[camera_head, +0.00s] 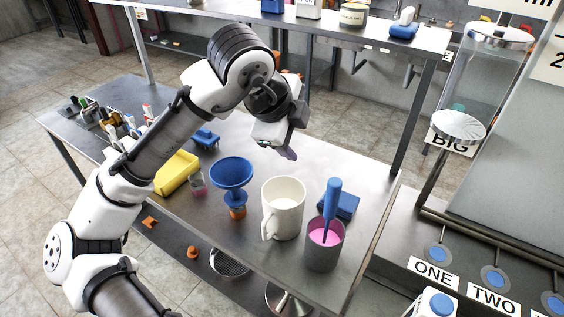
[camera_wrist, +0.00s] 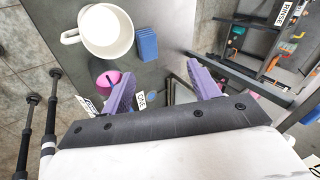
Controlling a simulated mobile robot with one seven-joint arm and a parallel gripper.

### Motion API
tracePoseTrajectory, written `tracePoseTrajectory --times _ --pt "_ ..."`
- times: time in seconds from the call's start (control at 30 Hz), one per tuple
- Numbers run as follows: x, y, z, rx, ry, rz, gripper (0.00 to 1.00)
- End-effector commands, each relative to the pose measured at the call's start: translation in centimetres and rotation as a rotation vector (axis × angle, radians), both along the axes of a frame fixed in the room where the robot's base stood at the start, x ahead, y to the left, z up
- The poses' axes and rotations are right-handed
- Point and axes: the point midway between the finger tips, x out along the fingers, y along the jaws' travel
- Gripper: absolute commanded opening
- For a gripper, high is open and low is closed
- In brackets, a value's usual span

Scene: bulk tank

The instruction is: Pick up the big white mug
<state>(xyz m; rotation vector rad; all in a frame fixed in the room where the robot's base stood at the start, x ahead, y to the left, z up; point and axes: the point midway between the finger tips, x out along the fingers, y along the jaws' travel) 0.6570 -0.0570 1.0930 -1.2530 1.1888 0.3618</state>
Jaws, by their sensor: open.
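The big white mug (camera_head: 283,209) stands upright on the metal table in the head view, with its handle toward the lower left. It looks empty. It also shows in the wrist view (camera_wrist: 107,33), seen from above at the upper left, its handle pointing left. My gripper (camera_head: 289,152) is above the table, behind and higher than the mug, not touching it. In the wrist view my gripper's two purple fingers (camera_wrist: 165,92) are spread apart with nothing between them.
A grey cup of pink liquid with a blue-handled tool (camera_head: 324,243) stands right of the mug. A blue block (camera_head: 346,206) lies behind that cup. A blue funnel (camera_head: 232,173) stands left of the mug. A yellow tray (camera_head: 177,174) lies farther left. Bare table lies behind the mug.

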Motion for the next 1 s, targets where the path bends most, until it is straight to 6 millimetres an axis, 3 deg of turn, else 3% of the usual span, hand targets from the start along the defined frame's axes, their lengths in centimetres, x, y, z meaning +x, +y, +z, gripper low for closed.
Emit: tracePoseTrajectory --times 0.1,0.3,0.7,1.0 --pt "-2.6 3.0 -3.8 0.259 0.224 -0.078 0.61" --pt "-4.9 5.6 -6.2 0.42 0.398 -0.148 0.61" --pt "-5.0 5.7 -13.2 0.424 0.406 -0.152 0.61" --pt "-4.9 5.7 -15.5 0.424 0.405 -0.151 0.61"
